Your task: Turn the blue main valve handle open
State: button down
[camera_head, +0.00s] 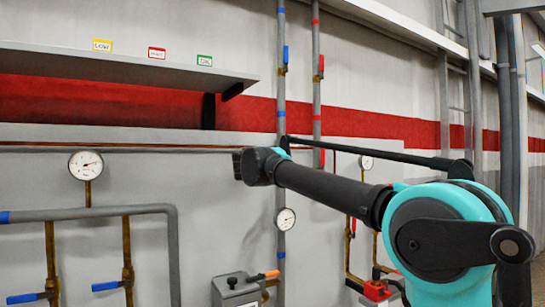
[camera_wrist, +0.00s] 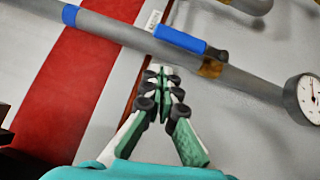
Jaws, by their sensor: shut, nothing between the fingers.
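A blue lever handle (camera_wrist: 180,38) lies along a grey pipe in the wrist view, with a brass valve body (camera_wrist: 212,67) at its end. In the head view a bit of a blue handle (camera_head: 285,145) shows on the vertical pipe, mostly hidden behind my arm. My gripper (camera_wrist: 163,75) is shut and empty. In the wrist view its fingertips appear just below the handle and pipe; I cannot tell whether they touch. In the head view the dark end of my arm is in front of the wall, beside the pipe, and the fingers are not distinct.
Another blue handle (camera_head: 285,55) sits higher on the same pipe, beside a pipe with a red handle (camera_head: 321,66). Gauges (camera_head: 285,219) (camera_wrist: 305,97) stand near. A shelf (camera_head: 130,66) juts out upper left. More blue handles (camera_head: 105,286) are lower left.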

jog(key=r+v, duration=0.1)
jog(key=v, duration=0.9)
jog(key=s+d+f+m+g+h, duration=0.1)
jog(key=d+f+m+g, duration=0.2)
jog(key=d+f, duration=0.65)
jog(key=s+d+f+m+g+h, duration=0.1)
jog(key=s+d+f+m+g, duration=0.15)
jog(key=d+f, duration=0.75)
jog(key=d+f+m+g, duration=0.4)
jog(key=d+f, duration=0.1)
jog(key=f, duration=0.9)
jog(key=s+d+f+m+g+y, duration=0.1)
jog(key=s+d+f+m+g, duration=0.15)
jog(key=s+f, duration=0.5)
jog(key=s+d+f+m+g+y, duration=0.1)
jog(key=s+d+f, duration=0.35)
jog(key=f, duration=0.55)
jog(key=s+a+f+m+g+y, duration=0.1)
jog(key=s+f+m+y, duration=0.2)
jog(key=s+f, duration=1)
jog(key=shift+s+a+m+g+y, duration=0.25)
jog(key=shift+a+m+g+y, duration=0.15)
jog(key=shift+m, duration=0.2)
jog(key=shift+a, duration=0.1)
